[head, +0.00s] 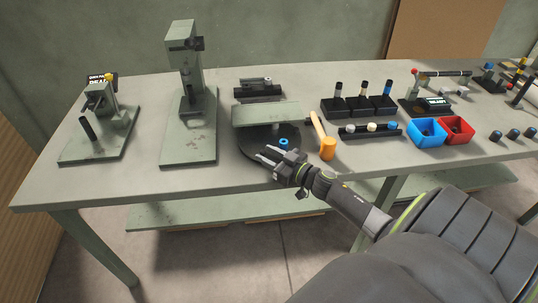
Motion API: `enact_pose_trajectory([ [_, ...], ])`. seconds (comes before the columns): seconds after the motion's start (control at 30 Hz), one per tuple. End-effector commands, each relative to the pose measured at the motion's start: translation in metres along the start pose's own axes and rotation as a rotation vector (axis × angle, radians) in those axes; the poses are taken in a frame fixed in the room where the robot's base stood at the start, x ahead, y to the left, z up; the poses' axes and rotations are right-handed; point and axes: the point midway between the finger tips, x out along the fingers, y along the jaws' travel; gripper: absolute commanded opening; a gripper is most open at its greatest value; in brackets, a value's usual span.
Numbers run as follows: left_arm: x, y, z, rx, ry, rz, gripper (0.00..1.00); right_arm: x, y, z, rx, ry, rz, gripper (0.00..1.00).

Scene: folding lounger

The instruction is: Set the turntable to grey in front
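The turntable (250,145) is a dark round disc near the front edge of the bench. A blue piece (284,143) with a dark centre stands at the disc's front right. A grey-green panel (266,114) covers the back of the disc, so any other colours there are hidden; I see no grey piece in front. My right gripper (266,155) is over the disc's front edge, just in front of the blue piece. Its two fingers point left with a gap between them, and nothing shows in it. I cannot tell whether it touches the disc. My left gripper is not in view.
An orange-headed mallet (327,148) lies right of the turntable, near my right gripper. Beyond are a black rack (354,133), a blue bin (427,140) and a red bin (458,139). A tall press (188,75) stands left. The bench's front left is clear.

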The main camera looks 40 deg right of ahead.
Motion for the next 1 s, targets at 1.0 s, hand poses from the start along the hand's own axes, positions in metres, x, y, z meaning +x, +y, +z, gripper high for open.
enact_pose_trajectory([
  [1.0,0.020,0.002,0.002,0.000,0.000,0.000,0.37,-0.116,0.000,0.000,0.001,-0.004,-0.001,0.37],
])
